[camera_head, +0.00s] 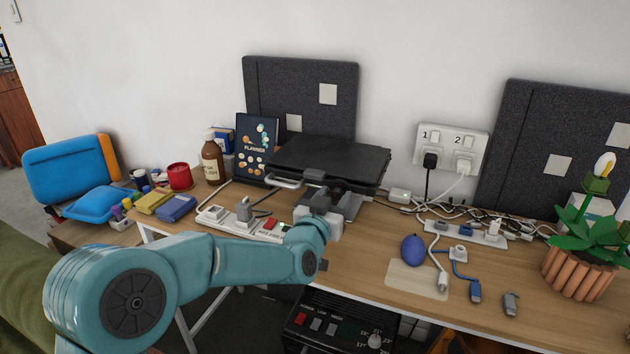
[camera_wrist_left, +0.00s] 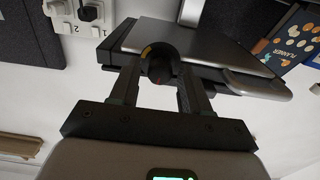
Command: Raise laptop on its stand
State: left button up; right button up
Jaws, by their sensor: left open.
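A closed dark laptop (camera_head: 330,160) lies nearly flat on its stand, at the back middle of the desk. The stand's light metal lip (camera_head: 286,183) shows at the laptop's left front; in the left wrist view a rounded metal part of the stand (camera_wrist_left: 258,87) sticks out beside the laptop (camera_wrist_left: 180,43). My left gripper (camera_head: 325,192) is at the near side of the stand. In the wrist view its open fingers (camera_wrist_left: 158,85) are on either side of a dark round knob (camera_wrist_left: 159,62) with an orange mark. I cannot tell whether they touch it. My right gripper is out of view.
A planner (camera_head: 257,148) and brown bottle (camera_head: 212,160) stand left of the laptop. A power strip (camera_head: 235,222) lies near the front edge. A blue oval object (camera_head: 413,250), cables and a potted plant (camera_head: 585,255) fill the right. A wall outlet (camera_head: 450,146) holds two plugs.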

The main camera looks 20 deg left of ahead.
pick_arm(q)
jog(key=c, duration=0.7)
jog(key=shift+w+r+p, duration=0.1)
jog(key=shift+r+p, duration=2)
jog(key=shift+r, duration=1.55)
jog(key=o, duration=0.9)
jog(key=shift+f, duration=0.1)
